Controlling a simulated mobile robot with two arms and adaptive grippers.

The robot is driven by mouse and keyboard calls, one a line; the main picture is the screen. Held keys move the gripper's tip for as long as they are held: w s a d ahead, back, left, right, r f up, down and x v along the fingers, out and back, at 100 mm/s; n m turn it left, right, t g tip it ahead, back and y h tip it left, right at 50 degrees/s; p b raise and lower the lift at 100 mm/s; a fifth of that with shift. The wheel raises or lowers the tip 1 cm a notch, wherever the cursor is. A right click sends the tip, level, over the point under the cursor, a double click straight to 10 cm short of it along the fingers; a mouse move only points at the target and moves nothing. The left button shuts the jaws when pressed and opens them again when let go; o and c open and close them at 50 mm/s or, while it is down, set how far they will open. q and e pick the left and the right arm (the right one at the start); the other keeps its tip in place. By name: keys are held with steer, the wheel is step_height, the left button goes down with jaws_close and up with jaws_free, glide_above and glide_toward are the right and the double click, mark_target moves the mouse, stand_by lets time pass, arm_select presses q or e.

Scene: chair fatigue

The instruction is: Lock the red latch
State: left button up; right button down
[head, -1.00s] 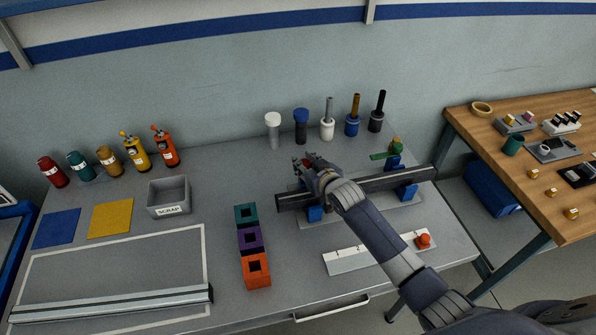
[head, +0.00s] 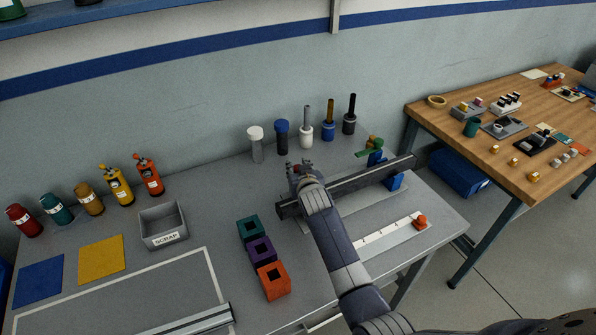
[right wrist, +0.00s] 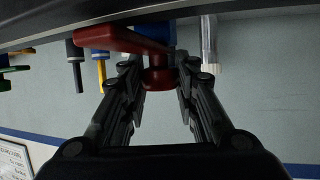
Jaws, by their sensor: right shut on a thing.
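The red latch (right wrist: 120,39) shows in the right wrist view as a flat lever with a round red hub below it, against a blue block. My right gripper (head: 297,167) is at the left end of the dark rail (head: 345,188); it also shows in the right wrist view (right wrist: 160,88). Its fingers are on both sides of the red hub and shut on it. In the head view the gripper mostly hides the red latch. A green latch (head: 368,152) stands on a blue clamp at the rail's right end. My left gripper is not in view.
Several tools and capped cylinders stand behind the rail, including a white-capped one (head: 256,145). Teal, purple and orange blocks (head: 273,281) are left of my arm. A grey scrap bin (head: 163,226) and several bottles are further left. A wooden table (head: 500,140) is at the right.

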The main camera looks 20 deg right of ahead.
steer(key=shift+r, duration=0.1)
steer(key=c, duration=1.2)
jaws_free()
steer(key=v, duration=1.2)
steer(key=shift+a, duration=0.1)
